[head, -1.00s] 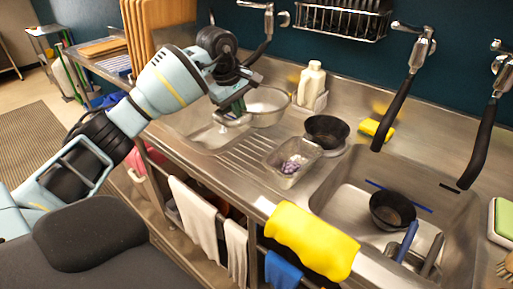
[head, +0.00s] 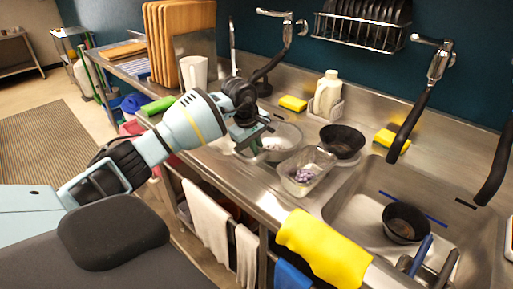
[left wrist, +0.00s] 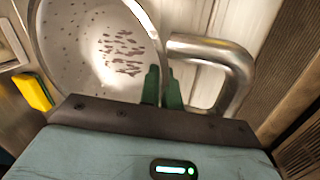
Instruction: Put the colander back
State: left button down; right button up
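The colander is a round metal bowl (head: 285,138) with a looped metal handle, beside the clear container on the steel counter in the head view. In the left wrist view, the colander (left wrist: 75,45) fills the upper left, with dark specks inside and its handle (left wrist: 238,75) to the right. My left gripper (head: 252,140) is at the colander's left side. Its green fingers (left wrist: 163,88) straddle the rim beside the handle, one inside and one outside, and look closed on it. I cannot tell whether the colander touches the counter. My right gripper is out of view.
A clear container (head: 303,180) with purple bits stands close right of the colander. Black bowls sit behind it (head: 342,140) and in the right sink (head: 405,222). A white bottle (head: 327,95) and yellow sponges (head: 293,103) stand at the back. Cutting boards (head: 180,40) stand at left.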

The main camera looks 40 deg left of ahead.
pick_arm(q)
jog(key=shift+f, duration=0.15)
jog(key=shift+f, duration=0.15)
jog(key=c, duration=1.6)
grip_release()
jog(key=v, duration=1.2)
jog(key=shift+r, duration=0.25)
